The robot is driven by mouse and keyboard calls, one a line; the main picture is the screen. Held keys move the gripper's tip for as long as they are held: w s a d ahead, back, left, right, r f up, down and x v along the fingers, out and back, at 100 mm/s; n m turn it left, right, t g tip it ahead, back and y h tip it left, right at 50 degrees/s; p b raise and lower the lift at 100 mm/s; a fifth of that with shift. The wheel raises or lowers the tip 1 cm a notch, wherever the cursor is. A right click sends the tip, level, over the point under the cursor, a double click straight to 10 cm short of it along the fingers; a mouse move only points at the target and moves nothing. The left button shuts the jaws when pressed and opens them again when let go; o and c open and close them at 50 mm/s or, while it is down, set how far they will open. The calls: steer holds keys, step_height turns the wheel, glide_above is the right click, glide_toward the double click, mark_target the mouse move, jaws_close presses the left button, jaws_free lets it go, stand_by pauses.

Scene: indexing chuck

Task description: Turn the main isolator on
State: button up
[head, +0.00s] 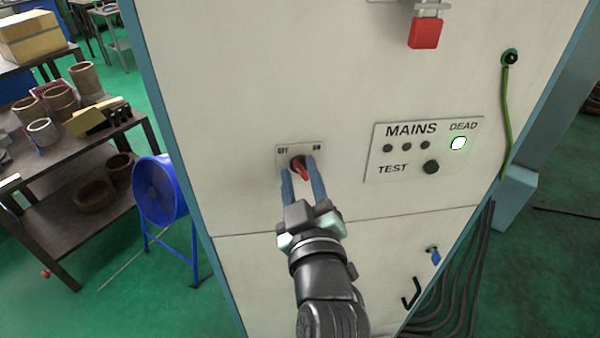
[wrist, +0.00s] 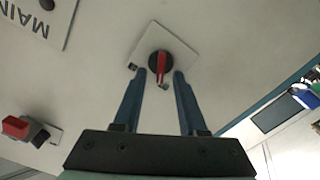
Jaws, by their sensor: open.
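The main isolator is a red rotary handle (head: 302,170) on a black round base, set on a small plate (head: 281,157) marked OFF at left and ON at right, on the pale cabinet front. In the wrist view the red handle (wrist: 160,66) stands nearly upright in the picture. I cannot tell for sure which mark it points to. My gripper (head: 299,167) is open, its two blue fingers pointing at the plate, one on each side of the handle. In the wrist view the gripper (wrist: 159,76) has visible gaps beside the handle, and the fingertips are close to the plate.
A MAINS panel (head: 405,166) at right has a lit DEAD lamp (head: 459,143), several dark lamps and a TEST button (head: 431,167). A red padlock (head: 425,33) hangs above. A blue fan (head: 165,190) and a bench (head: 65,166) stand left of the cabinet.

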jaws_close()
steer(key=shift+m, duration=0.4)
steer(key=m, duration=0.5)
steer(key=shift+d+r+m, duration=0.1)
steer(key=shift+d+m, duration=0.15)
steer(key=shift+m, duration=0.15)
steer(key=m, duration=0.1)
steer(key=m+p, duration=0.1)
steer(key=m, duration=0.3)
steer(key=shift+d, duration=0.25)
steer(key=shift+m+p, duration=0.3)
jaws_free()
